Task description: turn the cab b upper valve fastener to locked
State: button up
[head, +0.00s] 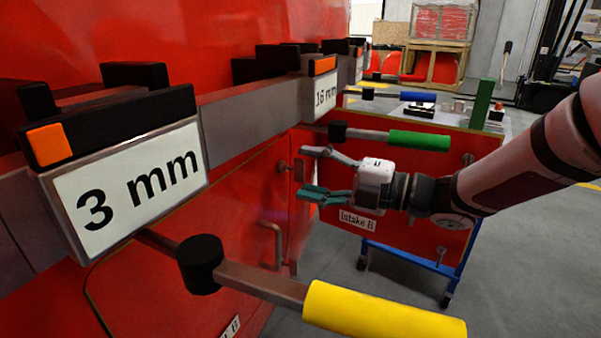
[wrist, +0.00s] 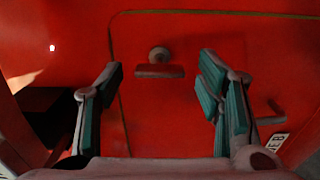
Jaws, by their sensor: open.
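A fastener, a round boss with a short dark bar handle (wrist: 160,69), sits on a red panel in the wrist view. Its bar lies level in that picture. It shows small in the head view (head: 283,166) on the red nosecone side. My gripper (head: 304,172) points at this panel, its two teal-padded fingers spread. In the wrist view my gripper (wrist: 161,75) frames the fastener between its fingers, and nothing is held. The gap in depth to the fastener is hard to judge. A partly readable label (wrist: 278,140) ending in B sits at the lower right.
A bent red grab handle (head: 272,232) is below the fastener. Levers with yellow (head: 385,312) and green (head: 420,140) grips stick out from the gauge rail. Grey floor is clear at the right.

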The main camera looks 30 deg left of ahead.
aim_at(299, 171)
jog(key=shift+s+a, duration=0.15)
jog(key=shift+a, duration=1.15)
jog(key=shift+c, duration=0.6)
